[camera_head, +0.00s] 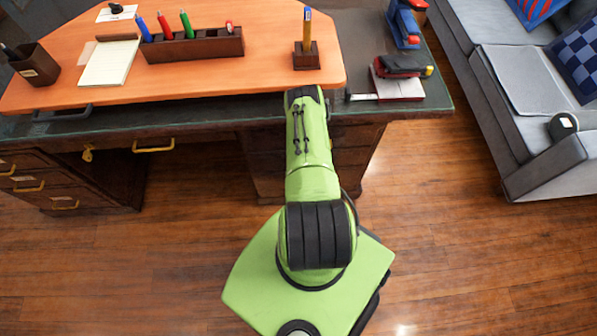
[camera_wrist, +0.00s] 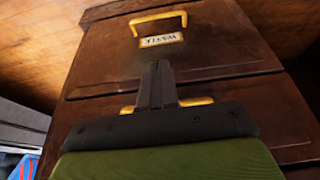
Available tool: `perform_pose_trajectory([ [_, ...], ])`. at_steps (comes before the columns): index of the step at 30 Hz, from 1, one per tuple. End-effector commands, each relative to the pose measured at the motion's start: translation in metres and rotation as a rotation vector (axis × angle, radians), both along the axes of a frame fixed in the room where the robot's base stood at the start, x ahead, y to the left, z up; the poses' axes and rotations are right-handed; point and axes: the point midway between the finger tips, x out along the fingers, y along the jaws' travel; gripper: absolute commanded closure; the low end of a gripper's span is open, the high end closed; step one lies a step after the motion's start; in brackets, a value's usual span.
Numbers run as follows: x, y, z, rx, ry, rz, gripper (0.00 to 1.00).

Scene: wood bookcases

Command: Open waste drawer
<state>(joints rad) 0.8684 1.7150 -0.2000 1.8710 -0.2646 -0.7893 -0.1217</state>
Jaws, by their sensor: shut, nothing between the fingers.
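The waste drawer (camera_wrist: 215,42) is a brown wooden front with a brass handle (camera_wrist: 158,20) and a pale label (camera_wrist: 161,40) at the top of the wrist view. The label's lettering is upside down there. The drawer looks closed, flush with the drawer front beside it. My gripper (camera_wrist: 158,68) is shut and empty. Its fingertips point at the drawer front just below the label in the picture, apart from the handle. Whether they touch the wood I cannot tell. In the head view my arm hides the gripper and most of the right pedestal (camera_head: 263,165).
A second brass handle (camera_wrist: 196,102) lies partly behind my gripper. The desk (camera_head: 225,110) carries an orange board (camera_head: 200,72), a pen holder (camera_head: 195,47) and a stapler (camera_head: 404,65). A grey sofa (camera_head: 520,85) stands at right. The floor between the pedestals is clear.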

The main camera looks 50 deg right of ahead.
Motion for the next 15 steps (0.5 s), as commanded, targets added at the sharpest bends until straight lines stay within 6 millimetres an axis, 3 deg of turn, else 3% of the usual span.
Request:
perform_pose_trajectory([
  [15,0.023,-0.026,-0.101,0.001,-0.001,-0.001,1.0],
])
